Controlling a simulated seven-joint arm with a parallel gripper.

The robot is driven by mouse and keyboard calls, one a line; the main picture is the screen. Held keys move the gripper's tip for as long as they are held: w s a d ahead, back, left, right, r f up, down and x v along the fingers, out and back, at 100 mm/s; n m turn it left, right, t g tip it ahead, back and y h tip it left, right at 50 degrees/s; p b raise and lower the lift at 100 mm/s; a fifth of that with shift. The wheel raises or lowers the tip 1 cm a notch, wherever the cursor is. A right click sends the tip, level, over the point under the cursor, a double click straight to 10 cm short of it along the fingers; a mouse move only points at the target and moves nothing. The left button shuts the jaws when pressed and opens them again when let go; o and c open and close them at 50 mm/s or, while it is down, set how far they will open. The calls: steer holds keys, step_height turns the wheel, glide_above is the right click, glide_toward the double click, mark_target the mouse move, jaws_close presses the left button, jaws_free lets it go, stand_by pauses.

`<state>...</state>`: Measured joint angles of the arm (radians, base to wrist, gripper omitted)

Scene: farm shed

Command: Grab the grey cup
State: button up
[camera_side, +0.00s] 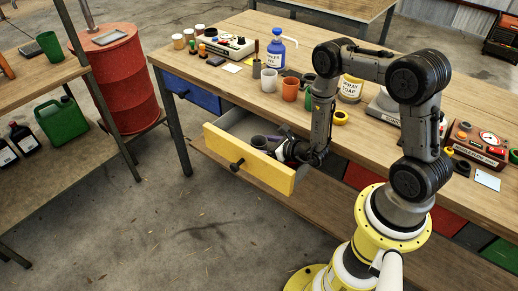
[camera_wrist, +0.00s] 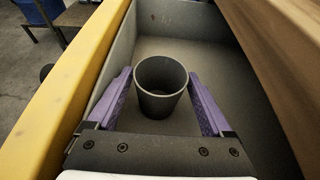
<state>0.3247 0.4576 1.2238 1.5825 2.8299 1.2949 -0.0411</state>
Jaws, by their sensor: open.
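The grey cup (camera_wrist: 161,104) stands upright inside the open yellow drawer (camera_wrist: 62,80), seen from above in the wrist view. In the side view the cup (camera_side: 259,142) shows near the drawer's front panel (camera_side: 250,164). My gripper (camera_wrist: 160,90) is open, with one purple finger on each side of the cup. A gap shows between the cup and each finger. In the side view my gripper (camera_side: 275,142) reaches down into the drawer from the right, and its fingers are partly hidden.
The drawer walls are close around my gripper, and the tabletop (camera_side: 225,80) overhangs behind. A closed blue drawer (camera_side: 191,92) is to the left.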

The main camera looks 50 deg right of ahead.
steer(key=shift+w+f, duration=0.1)
steer(key=shift+w, duration=0.1)
steer(key=c, duration=1.1)
steer(key=shift+o, duration=0.2)
